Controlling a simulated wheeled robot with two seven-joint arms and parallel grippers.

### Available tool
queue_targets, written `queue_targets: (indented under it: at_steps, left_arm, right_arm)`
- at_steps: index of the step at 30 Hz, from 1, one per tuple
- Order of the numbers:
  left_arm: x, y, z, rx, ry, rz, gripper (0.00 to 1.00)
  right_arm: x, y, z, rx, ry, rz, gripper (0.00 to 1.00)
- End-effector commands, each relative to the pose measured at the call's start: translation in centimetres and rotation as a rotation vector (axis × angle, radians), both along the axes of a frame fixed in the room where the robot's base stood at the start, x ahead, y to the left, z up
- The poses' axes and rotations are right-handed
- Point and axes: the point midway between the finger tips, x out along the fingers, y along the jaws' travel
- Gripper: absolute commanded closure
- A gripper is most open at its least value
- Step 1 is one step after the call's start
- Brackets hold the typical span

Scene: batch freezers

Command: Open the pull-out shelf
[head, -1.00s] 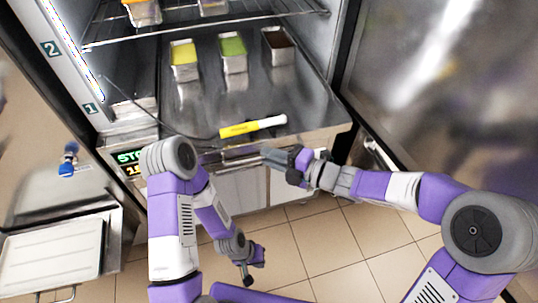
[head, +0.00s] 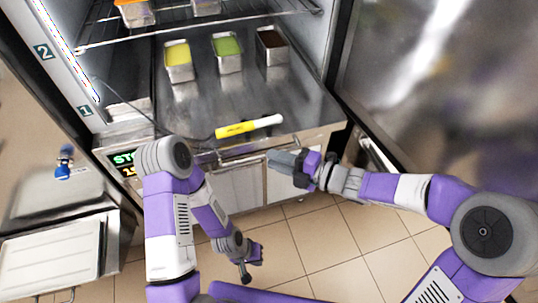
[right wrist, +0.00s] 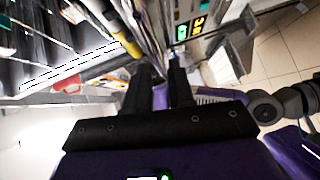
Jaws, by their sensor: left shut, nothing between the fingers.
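The steel shelf surface (head: 225,108) lies in the lower part of the open freezer, with a thin bar (head: 240,161) along its front edge. My right gripper (head: 272,162) is just in front of that edge, near the right end of the bar. I cannot tell whether it touches the bar. In the right wrist view its two dark fingers (right wrist: 167,78) stand apart, with no object clearly between them. My left gripper (head: 246,278) hangs low over the floor, shut and empty, away from the shelf.
Yellow (head: 179,62), green (head: 228,52) and brown (head: 272,46) tubs stand on the steel surface. A yellow-and-white tool (head: 248,127) lies near its front edge. A wire rack (head: 200,30) is above. The open door (head: 430,90) is at right. Tiled floor (head: 330,240) is clear in front.

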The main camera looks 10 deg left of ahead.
Motion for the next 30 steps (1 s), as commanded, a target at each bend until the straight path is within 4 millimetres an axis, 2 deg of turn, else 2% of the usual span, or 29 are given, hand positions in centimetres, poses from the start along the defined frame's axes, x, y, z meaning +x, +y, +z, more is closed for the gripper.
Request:
queue_targets:
  at_steps: [3, 9, 26, 30]
  left_arm:
    - [0.0, 0.0, 0.7, 0.0, 0.0, 0.0, 1.0]
    - [0.0, 0.0, 1.1, 0.0, 0.0, 0.0, 1.0]
    - [0.0, 0.0, 1.1, 0.0, 0.0, 0.0, 1.0]
    - [0.0, 0.0, 1.3, 0.0, 0.0, 0.0, 1.0]
  right_arm:
    - [-0.5, -2.2, 0.5, -0.001, 0.0, -0.005, 0.77]
    - [-1.2, -4.1, 0.7, 0.0, 0.001, -0.002, 0.77]
    - [-1.3, -4.4, 0.6, 0.001, 0.002, 0.0, 0.77]
    - [-0.5, -4.6, -0.4, 0.015, 0.088, -0.056, 0.77]
